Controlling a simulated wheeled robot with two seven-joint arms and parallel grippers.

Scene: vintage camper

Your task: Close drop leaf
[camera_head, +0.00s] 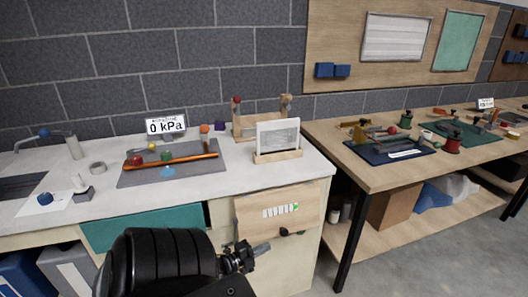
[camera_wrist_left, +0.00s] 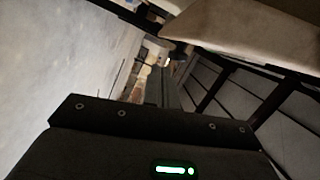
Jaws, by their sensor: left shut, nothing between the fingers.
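A light wooden panel (camera_head: 249,212), which looks like the drop leaf, shows at the right front of the white workbench (camera_head: 105,195). It bears a row of pale and green marks and has a dark knob (camera_head: 285,233) at its lower edge. I cannot tell its exact tilt. My left gripper (camera_head: 250,256) is shut and empty, low in front of the panel and left of the knob. I cannot tell whether it touches the panel. In the left wrist view its dark fingers (camera_wrist_left: 160,88) point away between a pale surface and a wooden edge. My right gripper is out of view.
A grey mat (camera_head: 135,180) with an orange bar (camera_head: 172,160) and a gauge reading 0 kPa (camera_head: 165,125) are on the bench. A teal drawer front (camera_head: 140,230) is left of the panel. A wooden table (camera_head: 350,173) stands to the right, with floor in front.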

